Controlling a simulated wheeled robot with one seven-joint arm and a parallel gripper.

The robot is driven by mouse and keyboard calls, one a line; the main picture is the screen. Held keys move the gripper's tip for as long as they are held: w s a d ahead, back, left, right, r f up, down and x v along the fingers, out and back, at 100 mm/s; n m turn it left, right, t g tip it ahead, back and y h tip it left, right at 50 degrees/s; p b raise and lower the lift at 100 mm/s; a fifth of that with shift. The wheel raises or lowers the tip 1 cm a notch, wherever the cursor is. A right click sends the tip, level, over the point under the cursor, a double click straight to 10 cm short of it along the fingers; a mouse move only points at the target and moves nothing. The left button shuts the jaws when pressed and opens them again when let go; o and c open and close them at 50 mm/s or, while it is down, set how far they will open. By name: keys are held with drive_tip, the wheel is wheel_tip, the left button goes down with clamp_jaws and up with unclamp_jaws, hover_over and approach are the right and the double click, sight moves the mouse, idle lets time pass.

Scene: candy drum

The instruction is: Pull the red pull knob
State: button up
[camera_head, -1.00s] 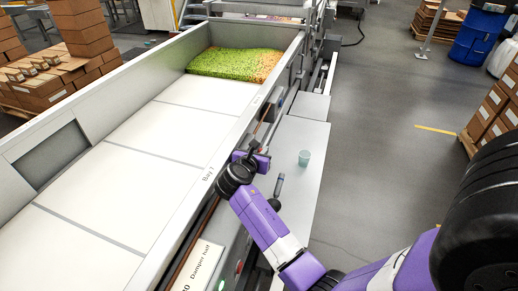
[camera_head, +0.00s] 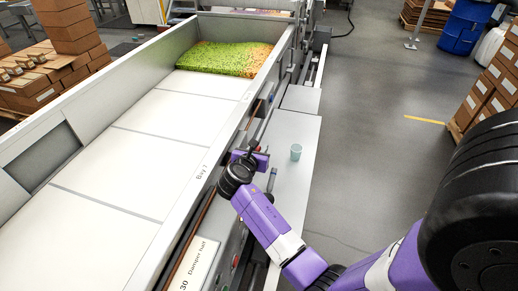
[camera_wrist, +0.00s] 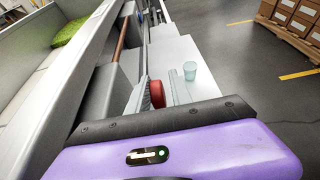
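The red pull knob (camera_wrist: 157,93) shows in the wrist view just beyond my gripper's purple body, beside a pale ribbed pad. It is partly hidden, and I cannot tell whether the pad touches it. In the head view my gripper (camera_head: 258,160) is at the outer side of the long trough, next to its wall. My gripper's fingertips are too small and hidden there to show their spacing. The wrist view does not clearly show whether they are closed on the knob.
A pale side shelf (camera_head: 290,160) carries a light teal cup (camera_head: 296,152) to the right of my gripper. The trough wall (camera_head: 215,150) rises on the left. Green and orange candy (camera_head: 225,58) lies at the trough's far end. Open floor (camera_head: 370,130) is at right.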

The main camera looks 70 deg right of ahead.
drive_tip(key=v, duration=0.7)
drive_tip(key=shift+a, duration=0.35)
